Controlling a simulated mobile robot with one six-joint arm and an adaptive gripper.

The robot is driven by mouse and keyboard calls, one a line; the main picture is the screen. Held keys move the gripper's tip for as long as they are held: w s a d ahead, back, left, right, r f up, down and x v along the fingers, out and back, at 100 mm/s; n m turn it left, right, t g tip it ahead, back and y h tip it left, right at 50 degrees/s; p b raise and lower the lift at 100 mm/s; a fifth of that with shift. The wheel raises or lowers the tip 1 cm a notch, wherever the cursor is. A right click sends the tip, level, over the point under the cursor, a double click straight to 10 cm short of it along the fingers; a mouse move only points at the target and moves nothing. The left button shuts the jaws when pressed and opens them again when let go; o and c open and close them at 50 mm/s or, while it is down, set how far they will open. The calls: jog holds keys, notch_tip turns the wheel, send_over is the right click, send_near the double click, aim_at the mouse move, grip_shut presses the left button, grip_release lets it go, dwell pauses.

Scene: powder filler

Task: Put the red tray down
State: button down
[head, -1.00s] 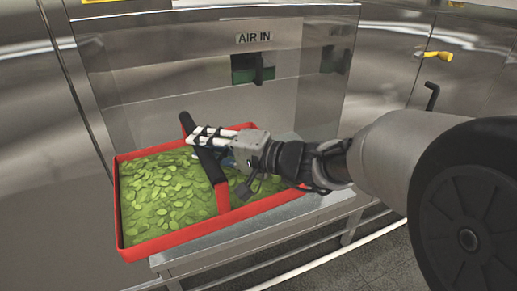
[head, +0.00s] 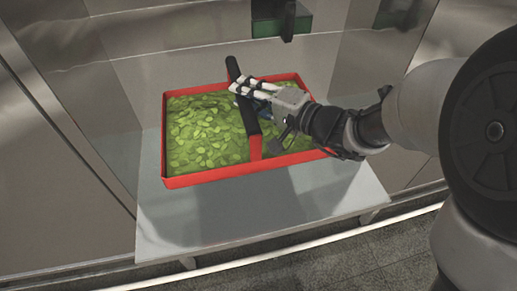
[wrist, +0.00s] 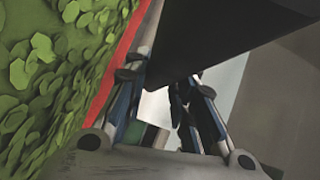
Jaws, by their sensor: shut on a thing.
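The red tray (head: 212,180) is full of flat green pieces (head: 205,130) and has a black handle (head: 235,75) across its middle. In the head view it is level over the metal table, within its left and front edges. I cannot tell whether its underside touches the table. My gripper (head: 250,89) is shut on the black handle, coming in from the right. In the wrist view, the fingers (wrist: 165,95) close around the dark handle (wrist: 215,30), with the red rim (wrist: 122,60) and green pieces at left. My arm hides the tray's right end.
The metal table (head: 255,220) has bare surface in front of and to the left of the tray. A pale rail (head: 300,247) runs along the front, above the floor.

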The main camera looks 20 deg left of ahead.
jog(key=shift+w+f, duration=0.1)
jog(key=shift+w, duration=0.2)
notch_tip(320, 180, down, 20)
jog(key=b, duration=0.5)
jog(key=shift+r+b, duration=0.25)
jog(key=shift+b, duration=0.15)
jog(key=shift+f, duration=0.15)
jog(key=c, duration=1.8)
grip_release()
jog(key=shift+s+f, duration=0.1)
jog(key=shift+f, duration=0.05)
jog(key=o, duration=0.5)
jog(key=shift+c, duration=0.2)
